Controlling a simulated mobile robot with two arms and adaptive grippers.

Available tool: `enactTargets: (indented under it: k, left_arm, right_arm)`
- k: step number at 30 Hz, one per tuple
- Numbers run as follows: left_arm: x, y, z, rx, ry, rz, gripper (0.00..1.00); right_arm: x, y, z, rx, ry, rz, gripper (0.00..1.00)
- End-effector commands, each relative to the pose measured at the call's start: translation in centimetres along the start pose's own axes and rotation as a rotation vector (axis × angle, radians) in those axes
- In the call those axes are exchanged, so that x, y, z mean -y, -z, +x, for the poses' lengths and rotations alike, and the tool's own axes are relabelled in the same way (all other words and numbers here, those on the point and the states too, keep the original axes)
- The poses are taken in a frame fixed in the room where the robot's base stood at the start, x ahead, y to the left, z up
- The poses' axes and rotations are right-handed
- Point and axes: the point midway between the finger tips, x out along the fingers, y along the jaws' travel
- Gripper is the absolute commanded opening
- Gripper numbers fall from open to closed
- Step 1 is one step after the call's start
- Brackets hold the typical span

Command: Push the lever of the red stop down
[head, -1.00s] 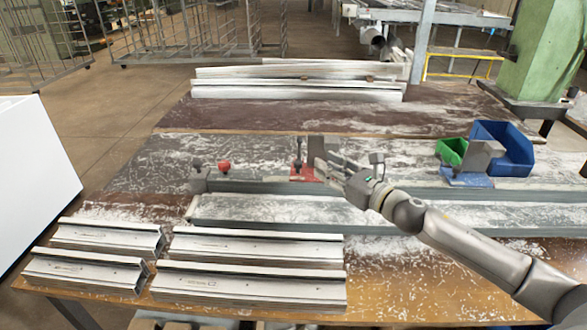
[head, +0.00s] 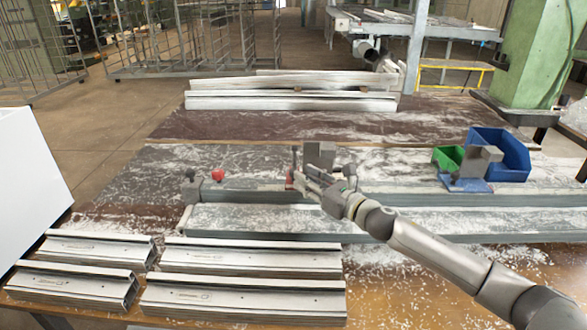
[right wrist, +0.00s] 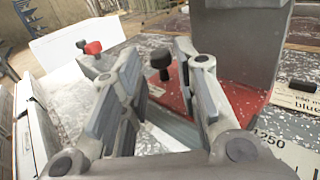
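The red stop (right wrist: 252,108) is a red base plate with a grey upright block (right wrist: 240,45) on it. Its lever, a thin stem with a black knob (right wrist: 159,60), stands upright beside the block. In the head view the lever (head: 294,158) also looks upright, and my gripper hides most of the red base (head: 289,183). My right gripper (head: 306,178) is open at the stop. In the right wrist view the knob shows between its two fingers, with gaps on both sides; its exact depth relative to the fingertips is unclear. My left gripper is not in view.
A blue stop (head: 465,185) with a grey block, a green bin (head: 446,158) and a blue bin (head: 515,155) stand to the right. A red knob (head: 218,175) is on the rail's left end. Metal profiles (head: 245,295) lie front left, more (head: 290,102) at the back.

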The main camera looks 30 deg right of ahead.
Motion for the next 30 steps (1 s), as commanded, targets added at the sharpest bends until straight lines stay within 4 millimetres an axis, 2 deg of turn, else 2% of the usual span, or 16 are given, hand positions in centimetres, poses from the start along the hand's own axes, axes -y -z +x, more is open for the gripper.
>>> enactTargets:
  k: [6, 12, 24, 30]
  left_arm:
    - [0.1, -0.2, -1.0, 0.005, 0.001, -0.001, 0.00]
    - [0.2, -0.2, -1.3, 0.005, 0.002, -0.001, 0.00]
    - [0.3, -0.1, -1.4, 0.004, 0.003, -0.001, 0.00]
    - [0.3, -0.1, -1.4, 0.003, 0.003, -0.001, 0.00]
  right_arm:
    - [-0.1, -0.4, 3.2, 0.003, -0.001, 0.001, 0.29]
    - [0.0, -0.1, 5.1, 0.000, 0.000, 0.001, 0.29]
    - [-0.1, 0.0, 5.7, 0.000, -0.001, -0.001, 0.29]
    - [-0.1, 0.0, 5.6, 0.000, -0.001, -0.001, 0.04]
